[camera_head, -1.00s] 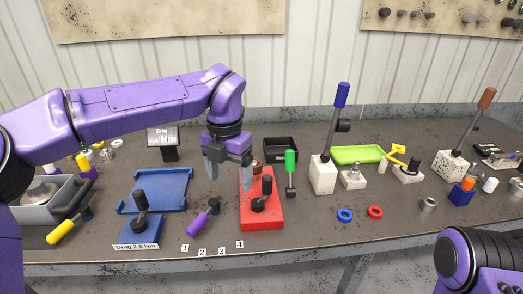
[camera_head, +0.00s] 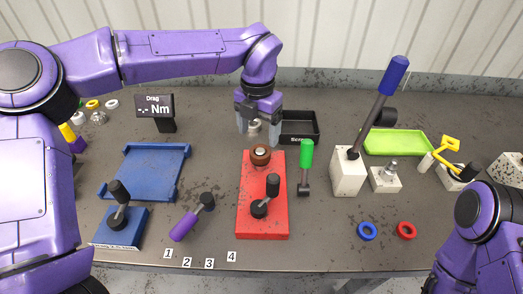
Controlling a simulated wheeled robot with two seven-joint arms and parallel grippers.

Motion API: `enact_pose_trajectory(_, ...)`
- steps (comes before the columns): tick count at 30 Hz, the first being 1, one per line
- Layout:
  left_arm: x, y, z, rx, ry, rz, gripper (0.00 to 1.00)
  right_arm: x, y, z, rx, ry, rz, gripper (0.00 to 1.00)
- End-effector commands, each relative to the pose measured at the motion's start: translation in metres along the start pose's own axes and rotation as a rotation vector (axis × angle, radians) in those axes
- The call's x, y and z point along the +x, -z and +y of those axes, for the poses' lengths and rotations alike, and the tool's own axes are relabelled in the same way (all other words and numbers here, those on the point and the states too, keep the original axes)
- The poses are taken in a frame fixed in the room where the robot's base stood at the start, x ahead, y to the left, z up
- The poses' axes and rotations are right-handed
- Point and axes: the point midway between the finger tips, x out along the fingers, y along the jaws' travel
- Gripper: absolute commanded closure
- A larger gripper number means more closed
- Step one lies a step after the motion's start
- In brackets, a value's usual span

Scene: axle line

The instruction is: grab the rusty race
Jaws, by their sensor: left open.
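A rusty brown ring-shaped part, which looks like the rusty race (camera_head: 261,154), sits at the far end of the red fixture (camera_head: 262,222). My left gripper (camera_head: 257,138) is open, pointing down just behind and above the brown part, apart from it in the picture. A small metallic piece (camera_head: 254,126) shows between its fingers; I cannot tell whether it stands behind them. My right arm shows at the lower right, but its gripper is out of view.
A black upright clamp handle (camera_head: 272,186) stands on the red fixture, with a green-handled lever (camera_head: 306,160) to its right. A black tray (camera_head: 300,126) lies close behind the gripper. A blue tray (camera_head: 150,170) lies left. Blue (camera_head: 367,231) and red rings (camera_head: 406,230) lie front right.

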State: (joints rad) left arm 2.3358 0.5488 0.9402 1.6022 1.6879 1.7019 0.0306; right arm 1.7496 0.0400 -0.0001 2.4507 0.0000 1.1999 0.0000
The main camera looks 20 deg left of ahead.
Motion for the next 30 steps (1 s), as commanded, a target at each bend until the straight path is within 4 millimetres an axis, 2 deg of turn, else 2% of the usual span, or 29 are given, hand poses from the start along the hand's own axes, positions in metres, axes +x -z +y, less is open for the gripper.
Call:
enact_pose_trajectory(6,0.033,0.005,-0.007,0.0,0.0,0.005,0.2,-0.015,0.006,0.001,0.0,0.001,0.001,0.33)
enact_pose_trajectory(9,0.048,0.004,-0.007,0.0,0.0,0.002,0.2,-0.016,0.007,0.001,0.0,0.001,0.001,0.33)
enact_pose_trajectory(17,0.054,0.004,-0.007,-0.001,0.0,0.0,0.2,-0.015,0.007,0.001,0.0,0.001,0.001,0.33)
enact_pose_trajectory(18,0.054,0.004,-0.007,-0.001,0.0,0.0,0.33,-0.015,0.007,0.001,0.0,0.001,0.001,0.33)
enact_pose_trajectory(23,0.054,0.004,-0.007,-0.001,0.0,0.0,0.86,-0.015,0.007,0.001,0.0,0.001,0.001,0.33)
enact_pose_trajectory(30,0.053,0.003,-0.007,-0.001,0.0,-0.001,0.88,-0.015,0.007,0.001,0.0,0.001,0.001,0.33)
